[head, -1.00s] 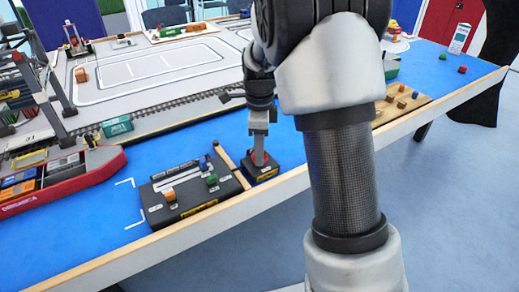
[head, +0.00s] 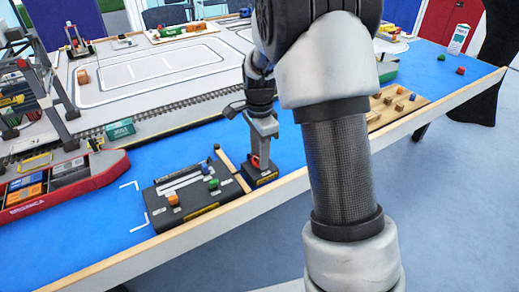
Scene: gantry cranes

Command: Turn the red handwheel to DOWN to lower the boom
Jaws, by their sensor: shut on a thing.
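The red handwheel (head: 254,161) sits on top of a small black box (head: 261,176) with a yellow label, near the front edge of the blue table. My gripper (head: 261,160) points down over this box and is shut on the handwheel. The fingers hide much of the wheel. Its markings and its exact angle are too small to read.
A black control panel (head: 191,207) with orange, green and blue knobs stands just left of the box. A red ship (head: 70,182) with containers lies further left, beside a crane. A wooden board (head: 397,104) with pegs is to the right. Bare blue table lies behind the panel.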

